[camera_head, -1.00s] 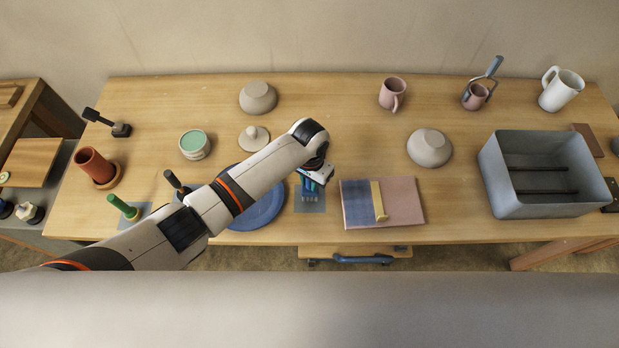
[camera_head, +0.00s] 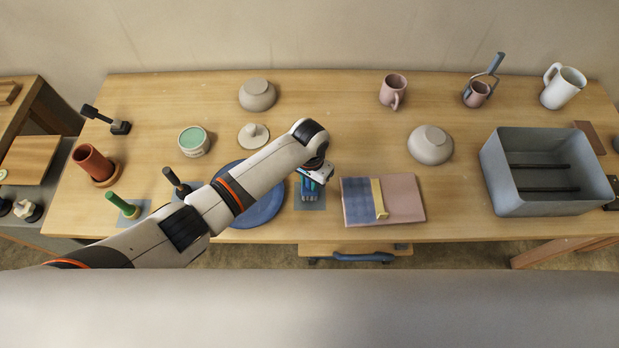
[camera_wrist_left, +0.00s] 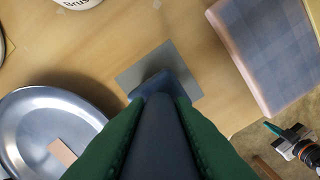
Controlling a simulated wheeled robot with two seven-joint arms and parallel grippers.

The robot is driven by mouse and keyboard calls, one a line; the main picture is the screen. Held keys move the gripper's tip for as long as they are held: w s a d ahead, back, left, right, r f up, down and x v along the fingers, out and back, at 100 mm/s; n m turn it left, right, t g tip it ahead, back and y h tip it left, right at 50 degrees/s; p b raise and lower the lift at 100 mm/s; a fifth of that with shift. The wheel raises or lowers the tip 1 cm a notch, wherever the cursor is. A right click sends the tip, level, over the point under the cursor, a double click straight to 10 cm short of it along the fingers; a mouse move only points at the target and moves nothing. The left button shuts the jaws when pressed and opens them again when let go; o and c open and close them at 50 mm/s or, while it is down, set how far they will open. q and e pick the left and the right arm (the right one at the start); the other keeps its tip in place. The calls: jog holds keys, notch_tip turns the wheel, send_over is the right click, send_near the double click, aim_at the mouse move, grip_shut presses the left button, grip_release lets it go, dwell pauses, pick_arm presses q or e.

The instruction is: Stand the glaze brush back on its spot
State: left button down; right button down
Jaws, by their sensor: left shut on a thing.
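My left gripper (camera_head: 316,181) is above the table, between the blue plate and the pink board. In the left wrist view its green fingers (camera_wrist_left: 150,150) are shut on the glaze brush (camera_wrist_left: 158,130), a dark slate-grey handle with a blue far end. That end lies over the grey square spot (camera_wrist_left: 187,83), which also shows below the gripper in the head view (camera_head: 312,203). I cannot tell whether the brush touches it. What looks like my right gripper (camera_wrist_left: 284,136) shows at the lower right of the wrist view, its jaws unclear.
The blue plate (camera_head: 262,213) is close on the left, the pink board (camera_head: 405,198) with a blue cloth (camera_head: 357,205) close on the right. A knobbed lid (camera_head: 253,136) and a bowl (camera_head: 257,95) stand behind. A grey crate (camera_head: 545,202) is at far right.

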pick_arm(q)
jog(key=shift+f, duration=0.35)
jog(key=c, duration=1.2)
grip_release()
jog(key=shift+o, duration=0.2)
notch_tip(320, 180, up, 3)
jog(key=p, duration=0.3)
jog(key=shift+r+p, duration=0.6)
jog(key=shift+r, duration=1.95)
